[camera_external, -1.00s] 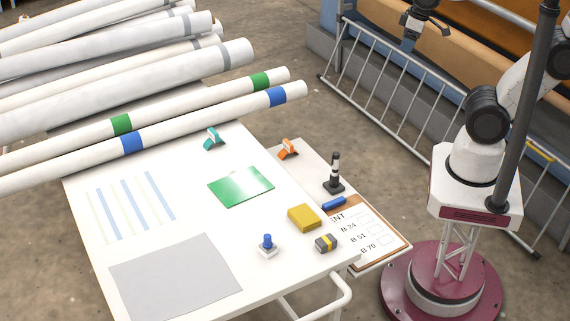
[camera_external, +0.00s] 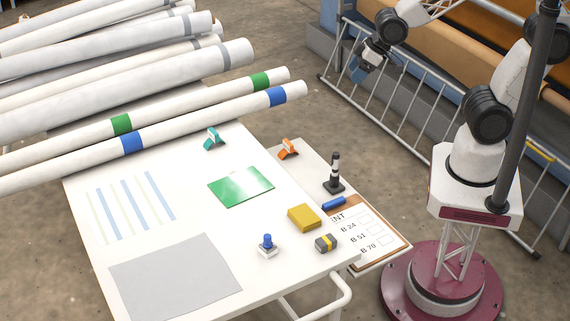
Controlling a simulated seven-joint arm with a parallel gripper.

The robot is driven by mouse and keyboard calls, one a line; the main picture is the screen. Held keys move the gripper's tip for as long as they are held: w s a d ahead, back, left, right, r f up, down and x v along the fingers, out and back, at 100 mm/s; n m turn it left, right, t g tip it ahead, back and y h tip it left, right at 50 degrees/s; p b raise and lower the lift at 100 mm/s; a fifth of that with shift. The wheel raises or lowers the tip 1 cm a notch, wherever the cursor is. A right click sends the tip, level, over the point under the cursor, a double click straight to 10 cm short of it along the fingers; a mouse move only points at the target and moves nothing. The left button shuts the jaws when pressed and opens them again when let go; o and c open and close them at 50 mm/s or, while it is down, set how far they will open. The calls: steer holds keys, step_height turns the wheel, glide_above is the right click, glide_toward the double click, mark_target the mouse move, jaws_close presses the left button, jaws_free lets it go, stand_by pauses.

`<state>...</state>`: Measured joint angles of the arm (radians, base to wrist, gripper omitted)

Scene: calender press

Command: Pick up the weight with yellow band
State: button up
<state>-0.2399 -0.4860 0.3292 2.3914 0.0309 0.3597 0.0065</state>
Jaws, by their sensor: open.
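The weight with yellow band (camera_external: 326,243) is a small dark grey block with a yellow stripe. It lies near the front right corner of the white table (camera_external: 200,292). My gripper (camera_external: 363,77) is at the upper right, in front of the railing, high up and far from the weight. It is open, and I see nothing in it.
Close to the weight are a yellow block (camera_external: 304,218), a blue-topped stamp (camera_external: 267,246), a blue marker (camera_external: 333,203) and a clipboard (camera_external: 372,238). Orange (camera_external: 288,149) and teal (camera_external: 213,139) clips, a green sheet (camera_external: 241,187) and long rolls (camera_external: 190,112) lie farther back.

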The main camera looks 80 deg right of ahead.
steer(key=w+a+f+n+t+y, duration=0.2)
steer(key=w+a+f, duration=0.1)
steer(key=a+f, duration=0.55)
steer(key=w+a+f+n+t+y, duration=0.1)
steer(key=w+a+f+t+y, duration=0.3)
steer(key=a, duration=0.8)
steer(key=n+y, duration=0.4)
glide_toward(328, 243)
steer(key=shift+w+a+f, duration=0.3)
steer(key=shift+w+a, duration=0.3)
steer(key=shift+w, duration=0.3)
steer(key=shift+g, duration=0.3)
steer(key=shift+x, duration=1.3)
steer(key=shift+x, duration=2.65)
steer(key=shift+r, duration=0.15)
